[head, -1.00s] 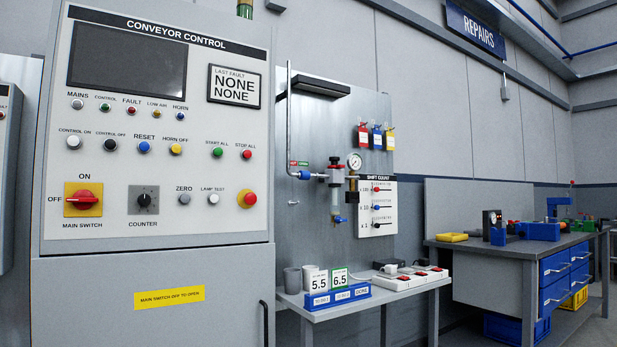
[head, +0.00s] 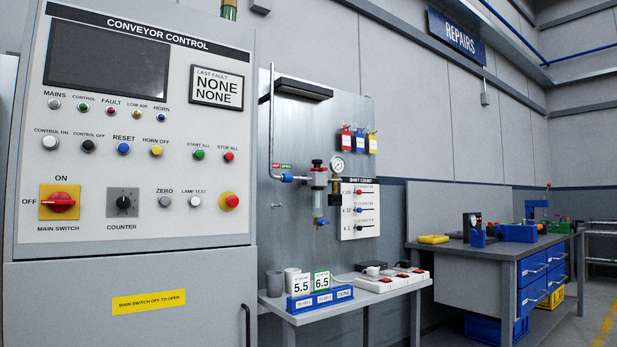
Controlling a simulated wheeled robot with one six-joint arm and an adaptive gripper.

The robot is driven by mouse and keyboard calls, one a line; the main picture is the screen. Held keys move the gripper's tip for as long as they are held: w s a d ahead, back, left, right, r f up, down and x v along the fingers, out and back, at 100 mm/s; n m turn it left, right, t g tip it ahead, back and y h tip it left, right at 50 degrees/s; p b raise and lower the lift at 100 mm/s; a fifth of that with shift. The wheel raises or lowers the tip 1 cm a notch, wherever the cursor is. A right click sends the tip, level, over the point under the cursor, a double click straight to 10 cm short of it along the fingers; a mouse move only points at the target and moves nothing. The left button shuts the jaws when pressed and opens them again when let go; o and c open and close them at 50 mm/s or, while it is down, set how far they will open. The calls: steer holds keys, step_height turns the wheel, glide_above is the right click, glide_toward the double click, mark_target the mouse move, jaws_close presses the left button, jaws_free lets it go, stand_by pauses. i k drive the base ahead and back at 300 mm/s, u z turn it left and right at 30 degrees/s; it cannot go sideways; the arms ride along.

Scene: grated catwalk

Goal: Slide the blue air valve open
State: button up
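The blue air valve (head: 287,178) sits on the grey air pipe (head: 271,120), on the metal panel to the right of the conveyor control cabinet. A small red label and a green label are just above it; their lettering is too small to read surely. To its right, the filter and regulator unit (head: 319,185) has a clear bowl, a small blue drain fitting (head: 322,222) and a round gauge (head: 336,165). Whether the valve is open or shut is too small to tell. My gripper is not in view.
The conveyor control cabinet (head: 140,240) fills the left. A small shelf table (head: 345,300) with cups, number cards, a blue holder and a power strip juts out below the panel. A workbench (head: 480,250) stands at the right.

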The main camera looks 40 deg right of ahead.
mark_target(288, 177)
steer(key=z, duration=0.5)
steer(key=k, duration=0.6)
steer(key=z, duration=1)
steer(key=i, duration=1.55)
steer(key=u, duration=1.3)
steer(key=i, duration=0.65)
steer(key=u, duration=0.65)
